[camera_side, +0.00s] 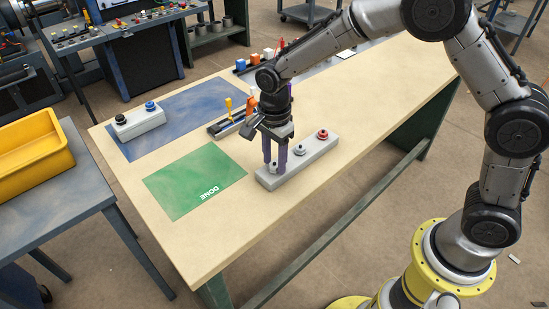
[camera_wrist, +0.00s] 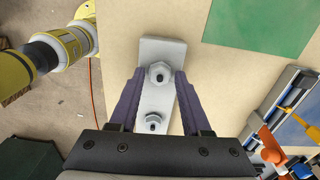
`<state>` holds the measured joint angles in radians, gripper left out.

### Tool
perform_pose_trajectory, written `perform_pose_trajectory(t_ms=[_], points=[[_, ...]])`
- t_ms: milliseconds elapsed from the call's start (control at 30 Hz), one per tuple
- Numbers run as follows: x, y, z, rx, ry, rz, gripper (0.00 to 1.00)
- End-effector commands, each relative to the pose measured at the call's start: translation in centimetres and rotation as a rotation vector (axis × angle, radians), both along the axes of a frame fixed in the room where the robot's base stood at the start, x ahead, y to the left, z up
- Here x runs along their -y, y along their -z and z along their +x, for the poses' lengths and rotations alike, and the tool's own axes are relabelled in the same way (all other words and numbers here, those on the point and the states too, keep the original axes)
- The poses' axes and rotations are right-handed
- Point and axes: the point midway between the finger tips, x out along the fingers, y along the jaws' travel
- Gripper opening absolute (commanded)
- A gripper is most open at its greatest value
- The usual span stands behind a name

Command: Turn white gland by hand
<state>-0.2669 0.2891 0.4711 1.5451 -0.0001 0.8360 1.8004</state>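A white block (camera_side: 264,180) lies on the table with fittings in a row along its top. A white gland (camera_wrist: 160,72) with a hex shape and a dark centre sits upright at one end of the block. My gripper (camera_side: 275,166) points straight down over that end, its two purple fingers on either side of the gland. In the wrist view the fingertips (camera_wrist: 160,74) flank the gland, with what looks like a narrow gap on each side. A second pale fitting (camera_wrist: 154,121) shows between the fingers, nearer the palm. A red-topped fitting (camera_side: 322,134) is at the far end.
A green DONE mat (camera_side: 190,182) lies left of the block. A blue mat (camera_side: 185,112) holds another white block (camera_side: 138,124) with black and blue tops. A rail with orange and yellow tools (camera_side: 228,124) stands behind my gripper. The table right of the block is clear.

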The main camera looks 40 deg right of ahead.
Motion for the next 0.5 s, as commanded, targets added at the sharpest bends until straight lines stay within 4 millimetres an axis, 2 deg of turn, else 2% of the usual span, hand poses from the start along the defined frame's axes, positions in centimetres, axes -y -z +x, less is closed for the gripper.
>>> perform_pose_trajectory(t_ms=[333,500], points=[[0.0,0.0,0.0,0.000,-0.003,0.000,0.60],[0.0,-1.2,0.0,0.002,-0.004,0.001,0.60]])
